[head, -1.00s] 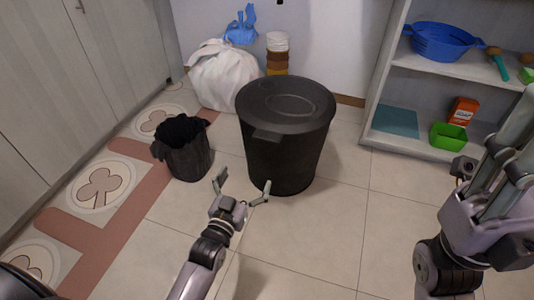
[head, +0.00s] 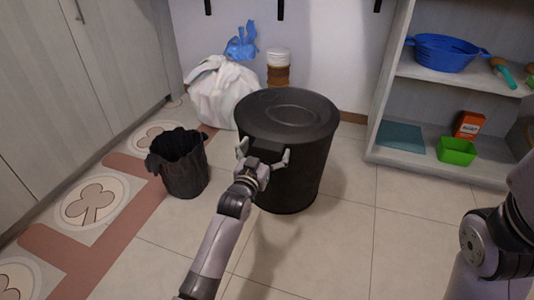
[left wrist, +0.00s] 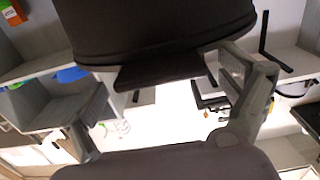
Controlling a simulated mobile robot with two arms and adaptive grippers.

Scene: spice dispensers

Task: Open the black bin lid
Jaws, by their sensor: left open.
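The black bin (head: 296,180) stands upright on the floor with its round lid (head: 305,107) closed on top. A flat tab juts from the lid's front left edge. My left gripper (head: 263,156) is open at this tab, one finger on each side of it. In the left wrist view the dark bin (left wrist: 150,25) fills the top, and the tab (left wrist: 160,72) lies between the spread fingers of the left gripper (left wrist: 172,95), with gaps at both sides. I cannot tell whether the palm touches the tab. My right gripper is out of view; only my right arm shows.
A small dark basket (head: 180,168) stands left of the bin. A white bag (head: 224,92) and a brown-and-white stack (head: 278,68) are behind it. A shelf with a blue colander (head: 443,54) and green box (head: 457,151) stands right. The front floor is clear.

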